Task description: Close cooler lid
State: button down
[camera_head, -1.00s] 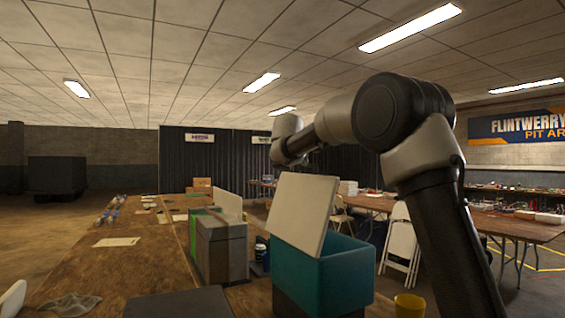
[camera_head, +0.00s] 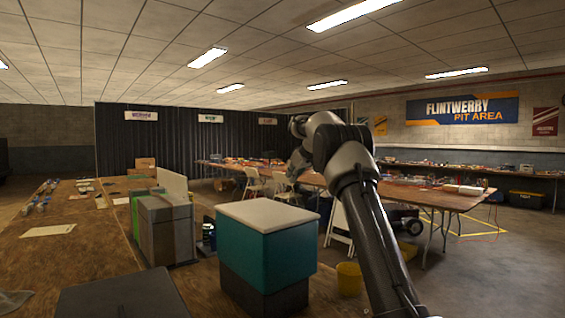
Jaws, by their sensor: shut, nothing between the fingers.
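The cooler (camera_head: 268,255) is a teal box with a dark lower part, standing at the centre front. Its white lid (camera_head: 268,214) lies flat across the top, with no gap that I can see. My gripper (camera_head: 295,172) is small in the picture, at the end of my arm, above and beyond the cooler's right rear side. It is shut and holds nothing. It appears apart from the lid. My arm partly hides it, so its fingertips are hard to make out.
A grey-and-green bin (camera_head: 165,228) stands left of the cooler, with a pale upright panel (camera_head: 172,182) behind it. A yellow bucket (camera_head: 349,278) is at the cooler's right. The wooden table (camera_head: 75,262) extends left. Folding tables and chairs stand behind.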

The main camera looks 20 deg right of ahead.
jog(key=d+f+m+y, duration=0.1)
jog(key=d+f+y, duration=0.2)
jog(key=f, duration=0.7)
jog(key=shift+w+m+g, duration=0.3)
jog(key=shift+w+g, duration=0.05)
jog(key=shift+g, duration=0.05)
jog(key=shift+f, duration=0.1)
